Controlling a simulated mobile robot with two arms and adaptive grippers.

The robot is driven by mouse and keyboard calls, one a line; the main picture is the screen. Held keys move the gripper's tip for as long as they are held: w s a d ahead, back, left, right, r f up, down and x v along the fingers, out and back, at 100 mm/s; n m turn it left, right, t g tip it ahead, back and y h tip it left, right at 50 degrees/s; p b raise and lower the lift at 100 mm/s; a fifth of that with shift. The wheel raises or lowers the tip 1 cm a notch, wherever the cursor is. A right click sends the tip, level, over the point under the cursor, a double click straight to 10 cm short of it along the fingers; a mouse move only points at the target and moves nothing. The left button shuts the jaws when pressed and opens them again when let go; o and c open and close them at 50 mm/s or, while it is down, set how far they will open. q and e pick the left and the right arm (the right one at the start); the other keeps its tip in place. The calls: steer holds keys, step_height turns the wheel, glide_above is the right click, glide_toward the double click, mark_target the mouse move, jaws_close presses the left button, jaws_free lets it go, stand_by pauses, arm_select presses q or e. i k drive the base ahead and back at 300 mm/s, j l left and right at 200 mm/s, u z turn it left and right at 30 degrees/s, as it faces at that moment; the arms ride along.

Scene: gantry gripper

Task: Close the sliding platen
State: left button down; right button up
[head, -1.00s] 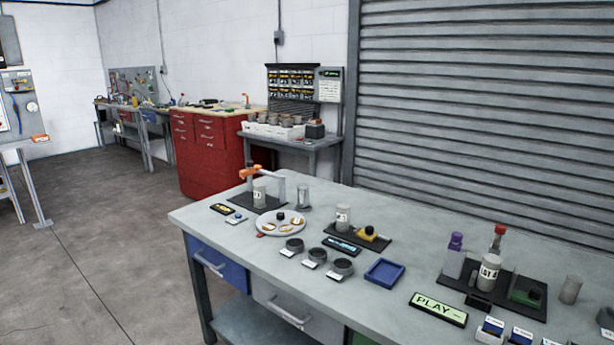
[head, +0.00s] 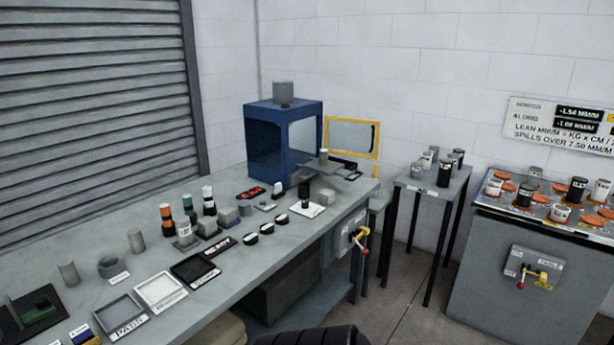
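A blue cabinet-like machine (head: 266,145) with a grey cylinder on top stands at the far end of the workbench. Its yellow-framed door (head: 351,138) stands open to the right. A flat grey plate, which looks like the sliding platen (head: 318,170), sticks out of the machine's open side. A small light-topped cylinder (head: 323,156) stands on or just behind the plate; I cannot tell which. The inside of the machine is mostly hidden. Neither of my grippers is in view.
The grey workbench (head: 100,262) carries bottles, blocks, labelled trays and small round pieces before the machine. A small table (head: 436,187) with cylinders stands to the right. A grey cabinet (head: 540,265) stands further right.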

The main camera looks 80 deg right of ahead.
mark_target(333, 168)
steer(key=z, duration=3)
steer(key=i+l, duration=0.1)
steer(key=i, duration=0.5)
steer(key=i+l+u, duration=0.1)
steer(key=i, duration=0.5)
